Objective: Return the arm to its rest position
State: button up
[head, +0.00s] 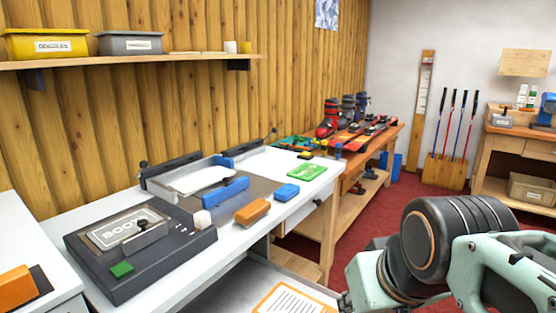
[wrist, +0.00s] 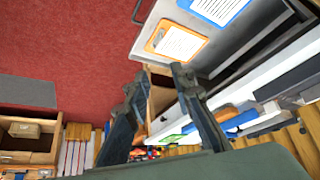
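My arm (head: 440,245) is folded at the lower right of the head view, over the red floor in front of the bench. My gripper cannot be made out in the head view. In the wrist view my gripper (wrist: 160,76) has its two dark fingers apart, with nothing between them. Beyond the fingers show the floor, a wooden bench part and the bench's white edge. No fingertip visibly touches anything.
The white bench (head: 225,235) holds a dark boot machine (head: 140,250), an orange block (head: 252,212), a blue block (head: 286,192) and a green item (head: 307,171). Red floor (head: 425,205) is open between the benches.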

notch_tip(320, 180, up, 28)
jog(key=s+m+p, duration=0.1)
jog(key=s+p, duration=0.1)
jog(key=p, duration=2.9)
jog(key=shift+s+r+g+h, duration=0.2)
jog(key=shift+s+g+h, duration=0.1)
jog(key=shift+s, duration=0.1)
jog(key=shift+a, duration=0.2)
